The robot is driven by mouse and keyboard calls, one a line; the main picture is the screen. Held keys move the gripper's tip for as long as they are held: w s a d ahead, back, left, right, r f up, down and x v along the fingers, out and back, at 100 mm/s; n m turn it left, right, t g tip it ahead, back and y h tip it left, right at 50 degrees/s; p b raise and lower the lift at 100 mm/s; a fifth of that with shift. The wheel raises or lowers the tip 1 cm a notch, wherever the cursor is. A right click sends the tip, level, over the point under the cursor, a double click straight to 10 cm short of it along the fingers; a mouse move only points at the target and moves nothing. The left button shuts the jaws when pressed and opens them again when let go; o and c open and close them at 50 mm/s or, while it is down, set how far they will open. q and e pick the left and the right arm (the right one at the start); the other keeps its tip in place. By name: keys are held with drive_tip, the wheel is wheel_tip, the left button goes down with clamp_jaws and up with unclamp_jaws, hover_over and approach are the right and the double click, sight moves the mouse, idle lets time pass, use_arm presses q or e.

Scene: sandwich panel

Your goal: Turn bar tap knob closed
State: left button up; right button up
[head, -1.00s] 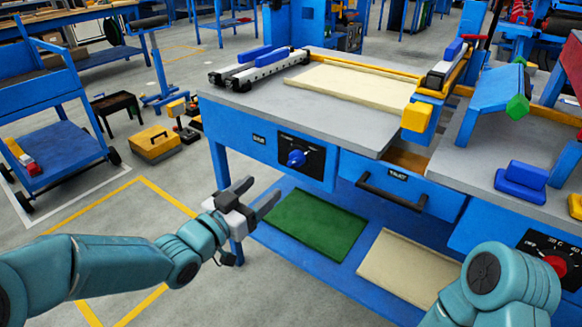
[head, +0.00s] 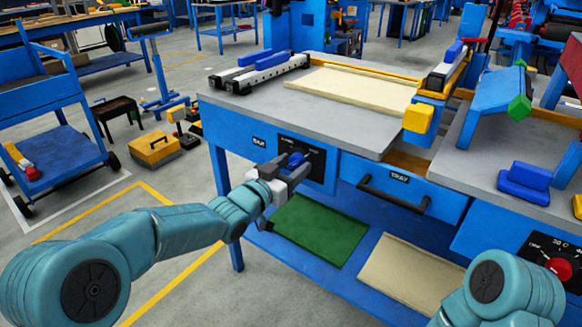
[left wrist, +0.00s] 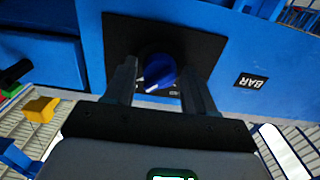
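The blue bar tap knob (head: 295,158) sits on a black plate (head: 316,160) on the bench front, beside the "BAR" label. In the left wrist view the knob (left wrist: 158,72) shows between my two fingers, its light pointer line slanting. My left gripper (head: 290,171) is at the plate in front of the knob. It is open, with one finger on each side of the knob and a visible gap (left wrist: 159,88) between them. I cannot tell whether either finger touches the knob. My right gripper is out of view; only part of my right arm shows at lower right.
A drawer with a dark handle (head: 393,194) is right of the plate. A shelf below holds a green sheet (head: 320,228) and a beige sheet (head: 410,275). A red knob (head: 558,268) is at far right.

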use_arm(q)
drive_tip(key=c, duration=0.7)
drive_tip(key=n+p, duration=0.2)
drive_tip(key=n, duration=0.1)
drive_tip(key=shift+r, duration=0.15)
drive_tip(key=n+p, duration=0.2)
drive_tip(key=n, duration=0.3)
drive_tip(key=shift+n+p, duration=0.4)
drive_tip(key=n+p, duration=0.2)
drive_tip(key=n, duration=0.2)
drive_tip(key=shift+n, duration=0.3)
drive_tip(key=shift+n+p, duration=0.75)
drive_tip(key=shift+n, duration=1.45)
